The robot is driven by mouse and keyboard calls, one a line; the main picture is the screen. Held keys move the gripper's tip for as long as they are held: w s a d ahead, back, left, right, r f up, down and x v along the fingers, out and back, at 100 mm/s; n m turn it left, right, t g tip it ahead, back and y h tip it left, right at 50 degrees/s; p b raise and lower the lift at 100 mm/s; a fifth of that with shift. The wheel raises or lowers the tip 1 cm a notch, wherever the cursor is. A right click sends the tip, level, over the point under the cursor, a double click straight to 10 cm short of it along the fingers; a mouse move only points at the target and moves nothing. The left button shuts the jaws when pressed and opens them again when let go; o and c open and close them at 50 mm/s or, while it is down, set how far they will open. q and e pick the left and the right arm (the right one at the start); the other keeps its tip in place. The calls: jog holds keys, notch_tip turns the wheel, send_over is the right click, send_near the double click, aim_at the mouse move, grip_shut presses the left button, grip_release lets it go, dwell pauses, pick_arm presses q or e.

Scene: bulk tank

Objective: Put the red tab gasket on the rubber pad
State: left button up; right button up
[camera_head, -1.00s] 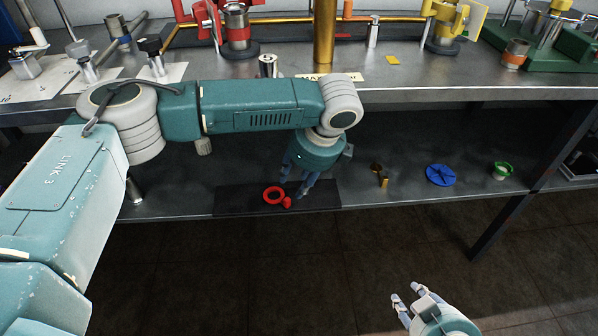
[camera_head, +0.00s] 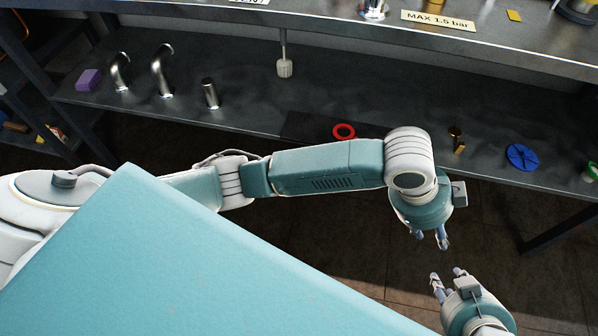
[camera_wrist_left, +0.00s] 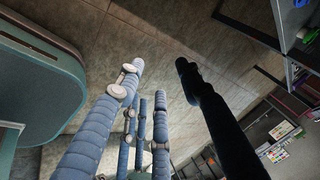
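The red tab gasket (camera_head: 343,131) lies flat on the black rubber pad (camera_head: 303,126) on the lower shelf. Its ring shows in the head view; its tab and part of the pad are hidden behind my left arm. My left gripper (camera_head: 431,241) is off the shelf's front edge, to the right of and below the gasket in the picture, apart from it. Its fingers are spread and empty in the left wrist view (camera_wrist_left: 158,66). My right gripper (camera_head: 447,273) is just below it, with its fingertips apart and nothing between them.
On the lower shelf are a brass part (camera_head: 457,140), a blue disc (camera_head: 521,157) and a green ring (camera_head: 591,171) to the right. Bent metal pipes (camera_head: 162,72), a small cylinder (camera_head: 210,93) and a purple block (camera_head: 88,80) stand left. The upper bench (camera_head: 330,22) overhangs the shelf.

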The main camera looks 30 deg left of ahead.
pick_arm(q)
jog(key=s+a+f+n+t+y, duration=0.1)
jog(key=s+a+n, duration=0.1)
jog(key=a+n, duration=0.4)
jog(key=s+a+f+n+t+y, duration=0.1)
jog(key=a+n, duration=0.5)
jog(key=a, duration=0.6)
jog(key=s+a+f+n+t+y, duration=0.2)
jog(key=s+a+n+t, duration=0.1)
jog(key=a, duration=0.7)
jog(key=s+n, duration=0.1)
jog(key=n, duration=0.1)
jog(key=shift+s+f+n, duration=0.15)
jog(key=shift+f+n, duration=0.2)
jog(key=shift+n, duration=0.05)
jog(key=shift+p, duration=0.5)
pick_arm(e)
jog(key=shift+w, duration=0.1)
